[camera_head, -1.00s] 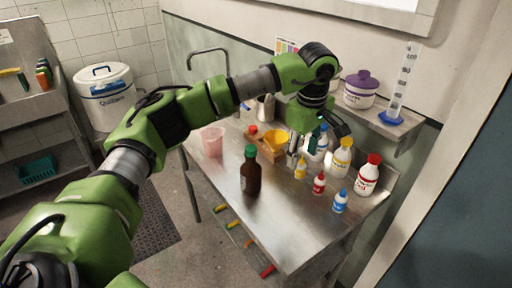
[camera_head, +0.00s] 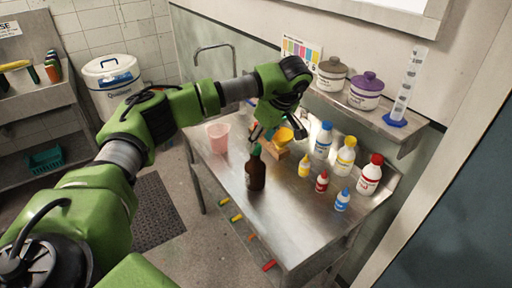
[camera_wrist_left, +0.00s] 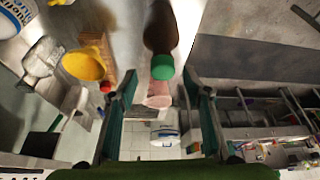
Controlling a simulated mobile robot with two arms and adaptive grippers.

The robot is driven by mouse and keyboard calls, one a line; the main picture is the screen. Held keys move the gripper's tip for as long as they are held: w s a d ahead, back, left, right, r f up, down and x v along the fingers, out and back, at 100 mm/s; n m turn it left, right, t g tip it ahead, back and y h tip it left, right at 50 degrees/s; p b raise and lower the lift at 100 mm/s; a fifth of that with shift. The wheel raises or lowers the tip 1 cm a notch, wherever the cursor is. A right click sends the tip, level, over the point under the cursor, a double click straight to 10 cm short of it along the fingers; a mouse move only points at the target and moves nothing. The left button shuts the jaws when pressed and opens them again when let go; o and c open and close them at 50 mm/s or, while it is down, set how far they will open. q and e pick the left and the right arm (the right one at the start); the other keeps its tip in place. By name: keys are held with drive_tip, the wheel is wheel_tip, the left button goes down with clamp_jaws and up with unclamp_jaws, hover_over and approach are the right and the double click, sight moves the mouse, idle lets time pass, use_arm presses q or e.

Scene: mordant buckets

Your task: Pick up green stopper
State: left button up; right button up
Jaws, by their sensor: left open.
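The green stopper (camera_head: 256,150) sits on top of a brown bottle (camera_head: 255,174) standing on the steel table. In the left wrist view the green stopper (camera_wrist_left: 163,67) shows between and beyond my two open fingers, with the brown bottle (camera_wrist_left: 161,28) behind it. My left gripper (camera_head: 264,133) is open and empty, just above and behind the stopper in the head view; whether it touches cannot be told. My right gripper is not in view.
A pink beaker (camera_head: 218,138) stands left of the bottle. A yellow bowl (camera_head: 283,137) on a wooden block is close behind. Several small bottles, among them a red-capped one (camera_head: 369,174), stand to the right. The table's front is clear.

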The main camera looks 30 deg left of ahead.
sight(256, 152)
use_arm(q)
drive_tip(key=x, duration=0.1)
drive_tip(key=p+x, duration=0.1)
drive_tip(key=x, duration=0.1)
drive_tip(key=shift+s+a+f+p, duration=0.15)
drive_tip(key=shift+s+a+p, duration=0.15)
drive_tip(key=shift+a, duration=0.1)
drive_tip(key=shift+w+f, duration=0.15)
drive_tip(key=shift+f, duration=0.15)
drive_tip(key=c, duration=1)
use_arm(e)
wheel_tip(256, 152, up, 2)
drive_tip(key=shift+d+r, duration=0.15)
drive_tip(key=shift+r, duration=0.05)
use_arm(q)
drive_tip(key=shift+o, duration=0.2)
drive_tip(key=shift+r, duration=0.1)
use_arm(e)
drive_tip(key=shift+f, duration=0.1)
